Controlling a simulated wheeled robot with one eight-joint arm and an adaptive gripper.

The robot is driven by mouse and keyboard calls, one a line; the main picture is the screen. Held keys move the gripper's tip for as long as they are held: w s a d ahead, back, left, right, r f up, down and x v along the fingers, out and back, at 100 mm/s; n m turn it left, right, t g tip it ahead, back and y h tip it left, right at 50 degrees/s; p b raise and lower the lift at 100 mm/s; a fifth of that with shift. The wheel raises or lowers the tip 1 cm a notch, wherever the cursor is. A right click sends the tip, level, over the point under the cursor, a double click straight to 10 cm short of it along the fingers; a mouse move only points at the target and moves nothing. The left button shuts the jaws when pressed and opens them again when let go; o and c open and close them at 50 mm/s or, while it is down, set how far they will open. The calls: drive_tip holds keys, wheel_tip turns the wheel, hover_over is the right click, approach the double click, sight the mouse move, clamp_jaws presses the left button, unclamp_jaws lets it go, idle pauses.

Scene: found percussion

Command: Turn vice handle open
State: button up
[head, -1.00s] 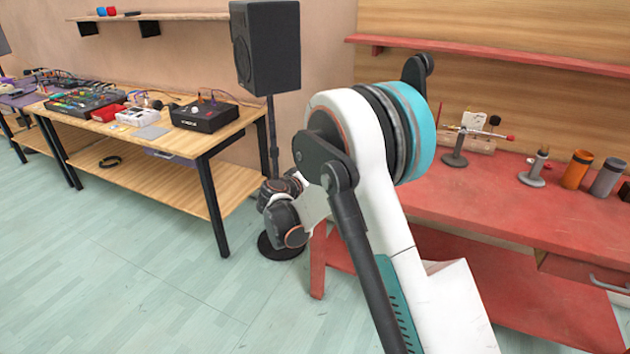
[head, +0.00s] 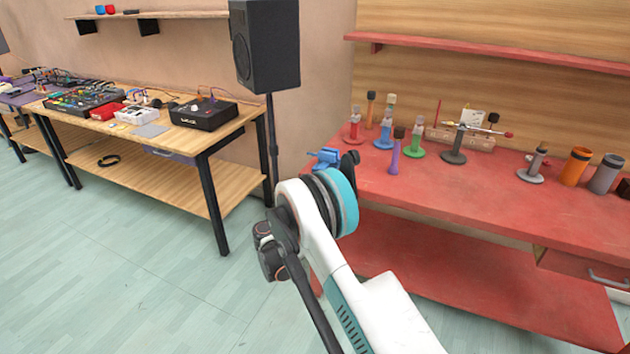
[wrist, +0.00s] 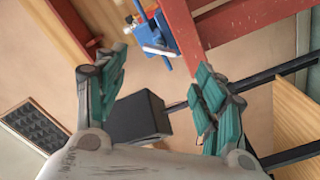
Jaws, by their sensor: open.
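The blue vice (head: 325,158) is at the left front corner of the red bench, partly hidden behind my arm in the head view. In the wrist view the vice (wrist: 150,32) is beyond the fingers, near the top, with a pale metal part (wrist: 162,50) at its near end. I cannot tell clearly which part is the handle. My gripper (wrist: 160,78) is open and empty, its teal-padded fingers spread apart. It is apart from the vice.
Floor is clear at left.

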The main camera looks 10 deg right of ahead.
drive_tip(key=b+x, duration=0.2)
drive_tip(key=x, duration=0.7)
drive_tip(key=shift+w+d+b, duration=0.15)
drive_tip(key=shift+w+b, duration=0.05)
drive_tip(key=shift+b, duration=0.1)
clamp_jaws()
